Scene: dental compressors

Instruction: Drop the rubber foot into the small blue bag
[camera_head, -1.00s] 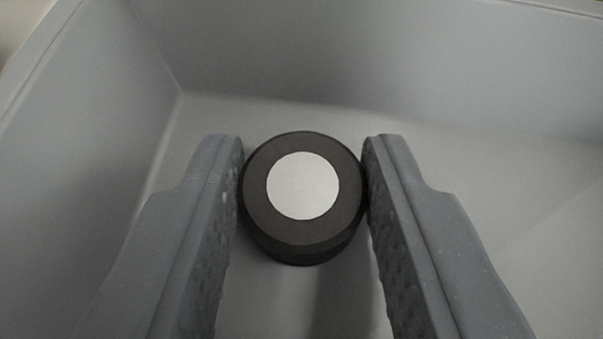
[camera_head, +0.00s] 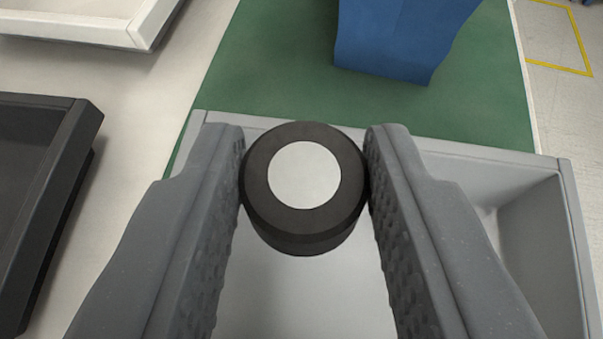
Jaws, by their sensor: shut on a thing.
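The rubber foot (camera_head: 262,200) is a short black cylinder with a pale round disc on its top face. My gripper (camera_head: 304,185) is shut on it, with one grey ridged finger on each side. The foot is held above the grey bin (camera_head: 460,150), over the bin's far part. A blue object (camera_head: 395,40), which looks like the small blue bag, stands on a green mat beyond the bin, a little right of centre. Its upper part is cut off by the picture's top edge, so its opening is not seen.
The green mat (camera_head: 270,60) is clear to the left of the blue object. A black tray (camera_head: 75,150) lies at the left and a white tray (camera_head: 135,35) at the top left, both on a pale surface. Yellow lines (camera_head: 555,68) mark the floor at the far right.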

